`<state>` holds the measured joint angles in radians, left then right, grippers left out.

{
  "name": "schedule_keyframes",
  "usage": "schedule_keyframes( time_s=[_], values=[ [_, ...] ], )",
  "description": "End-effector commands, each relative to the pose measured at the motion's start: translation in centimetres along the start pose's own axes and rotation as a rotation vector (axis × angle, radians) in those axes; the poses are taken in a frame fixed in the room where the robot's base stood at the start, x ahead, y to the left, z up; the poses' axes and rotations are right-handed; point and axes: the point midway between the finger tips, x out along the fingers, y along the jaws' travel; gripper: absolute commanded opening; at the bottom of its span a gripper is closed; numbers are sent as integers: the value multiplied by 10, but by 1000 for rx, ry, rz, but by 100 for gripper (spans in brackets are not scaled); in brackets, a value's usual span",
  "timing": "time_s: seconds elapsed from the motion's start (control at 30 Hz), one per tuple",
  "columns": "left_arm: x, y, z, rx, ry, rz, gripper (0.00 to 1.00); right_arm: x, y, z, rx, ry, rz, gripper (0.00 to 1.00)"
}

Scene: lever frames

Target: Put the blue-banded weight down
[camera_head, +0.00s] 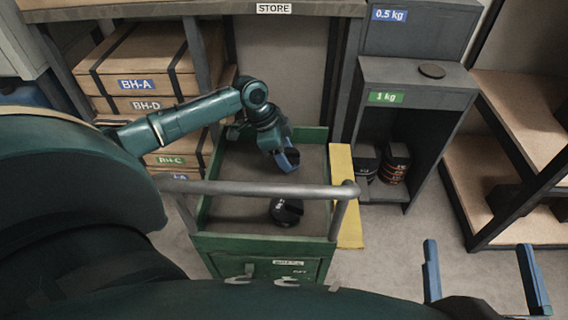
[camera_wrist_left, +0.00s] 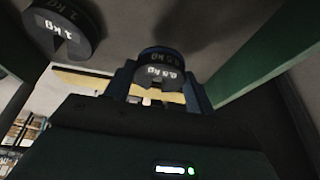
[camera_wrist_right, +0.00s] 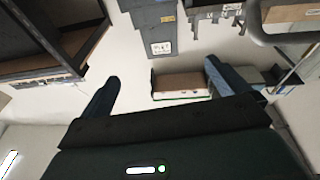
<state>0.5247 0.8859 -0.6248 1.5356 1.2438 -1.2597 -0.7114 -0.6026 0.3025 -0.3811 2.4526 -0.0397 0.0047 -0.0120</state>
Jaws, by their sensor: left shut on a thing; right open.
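My left gripper (camera_head: 286,162) is over the far part of the green cart's grey bed (camera_head: 240,170). It is shut on a dark slotted weight marked 0.5 kg (camera_wrist_left: 160,70), with a bluish rim, seen between the fingers in the left wrist view. In the head view this weight (camera_head: 293,156) is mostly hidden by the gripper. I cannot tell whether it touches the bed. A dark 1 kg weight (camera_head: 286,212) lies on the bed nearer the handle; it also shows in the left wrist view (camera_wrist_left: 62,28). My right gripper (camera_head: 482,276) is open and empty, away from the cart.
The cart has raised green sides and a grey handle bar (camera_head: 255,188). A yellow strip (camera_head: 346,195) lies along its right side. A 1 kg cabinet (camera_head: 425,78) holds several weights; a 0.5 kg block (camera_head: 430,25) stands behind. Boxes (camera_head: 140,60) fill the left shelf.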

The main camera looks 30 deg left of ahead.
Motion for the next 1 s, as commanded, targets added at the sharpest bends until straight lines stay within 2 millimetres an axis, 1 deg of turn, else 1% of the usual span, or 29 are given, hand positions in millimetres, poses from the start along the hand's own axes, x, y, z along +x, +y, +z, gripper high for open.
schedule_keyframes(
  time_s=[0.03, 0.07, 0.1, 0.2, 0.3, 0.53, 0.57, 0.8, 1.0],
  values=[
    [11, 0, 4, 0, 1, 1, 15, -1, -1, 4, 7, 6, -3, 100],
    [16, 0, 6, 0, 1, 0, 15, -1, -1, 5, 13, 9, -6, 100],
    [23, 0, 9, 0, 1, 0, 15, 2, 0, 1, -1, 35, -9, 100],
    [34, 0, 13, 1, 1, -1, 15, 7, 4, -9, -39, 97, -15, 100],
    [34, 0, 13, 2, 2, -2, 15, 9, 5, -14, -47, 110, -16, 100],
    [34, 0, 14, 1, 1, -1, 15, 9, 4, -14, -46, 107, -15, 100],
    [35, 0, 15, 1, -1, 1, 57, 8, 4, -14, -46, 107, -15, 100],
    [35, 0, 15, 1, -1, 1, 76, 8, 5, -13, -47, 107, -15, 100],
    [35, 0, 14, 1, -1, 1, 76, 8, 5, -13, -47, 107, -15, 100]
  ],
)
